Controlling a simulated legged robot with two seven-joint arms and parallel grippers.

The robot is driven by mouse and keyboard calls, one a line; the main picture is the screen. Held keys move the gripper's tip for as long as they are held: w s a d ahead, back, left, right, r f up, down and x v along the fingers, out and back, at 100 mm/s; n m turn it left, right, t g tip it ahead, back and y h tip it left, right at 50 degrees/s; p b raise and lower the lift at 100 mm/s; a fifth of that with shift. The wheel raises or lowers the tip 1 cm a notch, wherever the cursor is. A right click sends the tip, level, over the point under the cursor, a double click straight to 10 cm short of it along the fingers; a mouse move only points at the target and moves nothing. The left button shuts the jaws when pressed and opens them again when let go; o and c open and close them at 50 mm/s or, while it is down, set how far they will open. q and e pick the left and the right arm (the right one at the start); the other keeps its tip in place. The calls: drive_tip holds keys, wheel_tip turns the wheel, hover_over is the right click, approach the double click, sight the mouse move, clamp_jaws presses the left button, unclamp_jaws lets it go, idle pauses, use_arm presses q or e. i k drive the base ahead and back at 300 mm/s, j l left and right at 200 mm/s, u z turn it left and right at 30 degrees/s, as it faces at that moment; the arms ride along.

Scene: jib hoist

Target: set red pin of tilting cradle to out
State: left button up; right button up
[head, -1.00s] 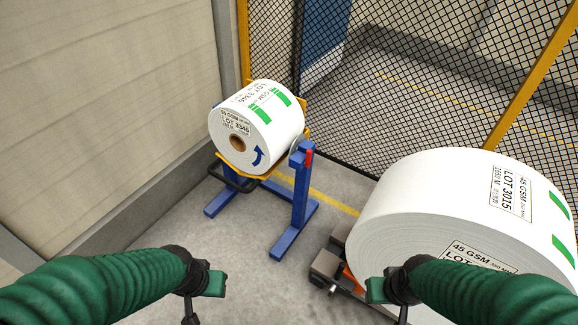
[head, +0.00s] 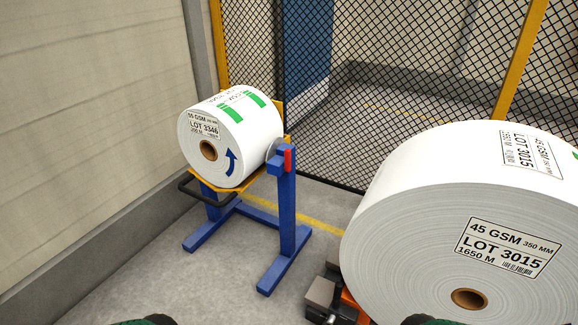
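The tilting cradle has a blue frame (head: 287,215) and a yellow bed holding a white paper roll (head: 235,150) marked LOT 3346. Its red pin (head: 288,160) shows at the top of the right-hand blue post, beside a grey disc. I cannot tell from here whether the pin is in or out. A black handle bar (head: 195,192) sticks out at the front left of the cradle. Neither gripper shows; only small dark green parts of my arms appear at the bottom edge, well short of the cradle.
A large white roll (head: 400,210) marked LOT 3015 rests on an orange and grey carrier (head: 320,296) at the right. Black mesh fence (head: 400,60) stands behind, a beige wall (head: 90,110) at the left. Grey floor (head: 180,285) in front of the cradle is free.

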sight(287, 153)
drive_tip(key=i+j, duration=0.3)
drive_tip(key=i+j+u, duration=0.1)
drive_tip(key=i+j, duration=0.15)
drive_tip(key=i, duration=0.25)
drive_tip(key=i+j, duration=0.25)
drive_tip(key=i, duration=0.15)
drive_tip(key=j+u, duration=0.05)
